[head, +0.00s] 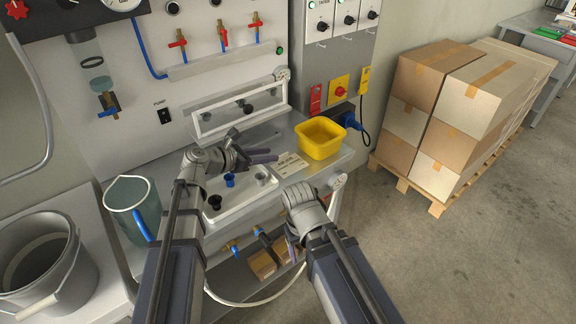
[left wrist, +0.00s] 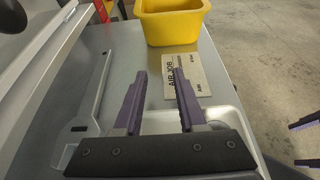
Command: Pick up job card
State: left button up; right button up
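The job card (head: 291,165) is a flat beige card with dark print lying on the grey worktop, in front of the yellow bin. In the left wrist view the card (left wrist: 197,77) reads "AIR JOB" and lies just beyond and slightly right of the fingertips. My left gripper (head: 268,155) is beside the card's left end, above the worktop. In the left wrist view its two purple fingers (left wrist: 160,72) are apart with nothing between them. My right gripper (head: 293,243) hangs in front of the bench edge, away from the card. Its purple fingers (left wrist: 306,143) show apart at the right edge of the left wrist view.
A yellow bin (head: 320,139) stands behind the card. A clear-fronted frame (head: 240,108) stands behind. A jug (head: 134,210) and a bucket (head: 47,265) are at left. Boxes on a pallet (head: 436,205) stand right.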

aim_at(287, 165)
pick_arm(q)
jog(key=shift+s+b+x, duration=0.2)
jog(key=shift+b+x, duration=0.9)
jog(key=shift+x, duration=1.85)
jog(key=shift+f, duration=0.1)
grip_shut()
